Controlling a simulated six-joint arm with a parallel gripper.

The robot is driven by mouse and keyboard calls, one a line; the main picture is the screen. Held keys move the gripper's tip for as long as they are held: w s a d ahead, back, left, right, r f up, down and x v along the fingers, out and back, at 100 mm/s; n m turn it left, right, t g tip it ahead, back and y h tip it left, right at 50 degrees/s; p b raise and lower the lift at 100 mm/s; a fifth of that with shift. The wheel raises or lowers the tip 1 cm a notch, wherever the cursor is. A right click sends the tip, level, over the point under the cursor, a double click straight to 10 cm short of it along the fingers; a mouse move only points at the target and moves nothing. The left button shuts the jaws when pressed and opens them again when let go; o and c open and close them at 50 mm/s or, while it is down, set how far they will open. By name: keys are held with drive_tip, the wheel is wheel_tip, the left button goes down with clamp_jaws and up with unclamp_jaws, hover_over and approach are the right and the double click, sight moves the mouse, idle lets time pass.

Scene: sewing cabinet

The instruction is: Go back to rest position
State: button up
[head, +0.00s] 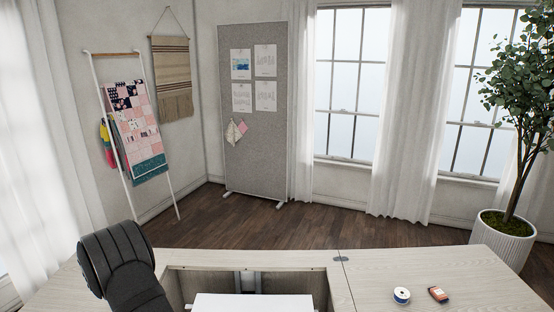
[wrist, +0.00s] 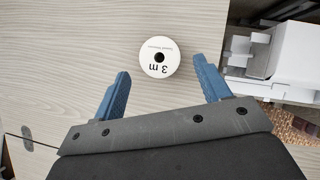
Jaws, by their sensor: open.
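My gripper (wrist: 160,74) shows in the wrist view with its two blue fingers spread wide and nothing held between them. A white round spool (wrist: 159,45) with a dark centre hole and "3 m" printed on it stands on the pale wood surface (wrist: 80,55), just ahead of the fingertips. There is a visible gap between the spool and each finger. In the head view my gripper is not in view. A white spool with a blue centre (head: 401,295) stands on the right part of the cabinet top (head: 470,270).
A small red-and-dark item (head: 438,294) lies right of the spool. A white panel (head: 250,303) sits in the cabinet's recess. White machine-like parts (wrist: 285,60) lie right of my gripper. A potted tree (head: 502,235) stands behind at right. Much of the right cabinet top is bare.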

drive_tip(key=x, duration=0.4)
drive_tip(key=shift+s+f, duration=0.1)
drive_tip(key=shift+f, duration=0.1)
drive_tip(key=r, duration=0.3)
drive_tip(key=d+r, duration=0.1)
drive_tip(key=r, duration=0.1)
drive_tip(key=shift+r, duration=0.2)
drive_tip(key=w+d+r, duration=0.3)
drive_tip(key=d+r, duration=0.3)
drive_tip(key=d, duration=0.5)
drive_tip(key=w+d+m+h, duration=0.1)
drive_tip(key=w+d+m, duration=0.2)
drive_tip(key=d, duration=1.4)
drive_tip(key=w+d+m+h, duration=0.2)
drive_tip(key=w+d, duration=0.4)
drive_tip(key=d, duration=1.2)
drive_tip(key=w+d+m+h, duration=0.1)
drive_tip(key=w+d+m, duration=0.3)
drive_tip(key=d, duration=1.3)
drive_tip(key=shift+w+d+h, duration=0.3)
drive_tip(key=shift+w+d, duration=0.1)
drive_tip(key=shift+w, duration=0.2)
drive_tip(key=shift+r, duration=0.1)
